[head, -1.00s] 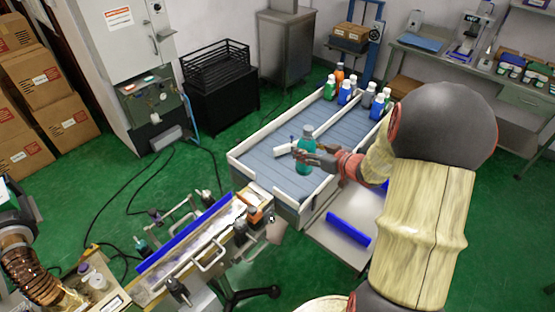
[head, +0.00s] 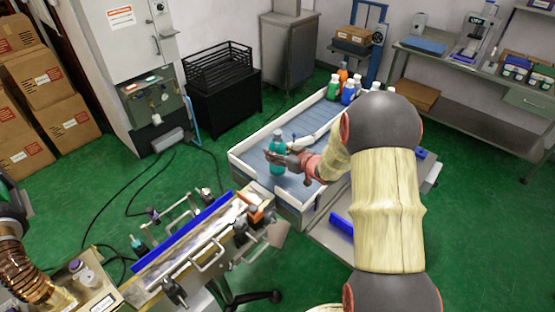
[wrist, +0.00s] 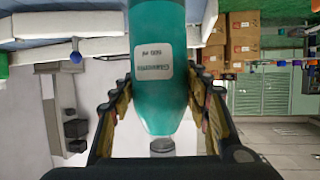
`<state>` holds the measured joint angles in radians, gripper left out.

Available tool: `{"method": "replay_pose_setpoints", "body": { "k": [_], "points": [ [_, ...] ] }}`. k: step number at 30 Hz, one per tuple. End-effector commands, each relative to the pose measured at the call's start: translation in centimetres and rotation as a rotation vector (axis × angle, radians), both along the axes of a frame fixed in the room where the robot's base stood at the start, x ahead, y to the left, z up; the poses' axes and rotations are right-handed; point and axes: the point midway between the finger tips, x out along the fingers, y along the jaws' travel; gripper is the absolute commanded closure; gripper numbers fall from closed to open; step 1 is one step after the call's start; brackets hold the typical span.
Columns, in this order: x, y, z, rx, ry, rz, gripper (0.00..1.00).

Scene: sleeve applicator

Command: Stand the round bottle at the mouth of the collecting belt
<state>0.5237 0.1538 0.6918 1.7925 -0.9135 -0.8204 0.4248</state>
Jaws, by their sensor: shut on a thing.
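The round bottle is teal with a pale cap and a white label. The wrist picture appears inverted, with the cap toward the bottom.
Several bottles (head: 347,92) stand at the belt's far end. White rails (head: 240,172) edge the belt. A bench with a blue strip and metal handles (head: 190,240) stands near the belt's near end. The belt surface between my gripper and the far bottles looks largely clear.

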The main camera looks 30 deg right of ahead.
Motion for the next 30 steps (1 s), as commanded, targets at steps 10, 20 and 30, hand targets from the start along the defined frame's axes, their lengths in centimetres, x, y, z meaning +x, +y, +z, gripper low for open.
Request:
{"method": "replay_pose_setpoints", "body": {
  "k": [10,20,30],
  "points": [
    [0.1,0.0,-3.0,0.0,-0.002,0.0,0.98],
    [0.0,0.0,-3.5,0.001,0.002,0.0,0.5],
    [0.0,0.0,-3.5,0.001,0.002,0.0,0.35]
  ]
}}
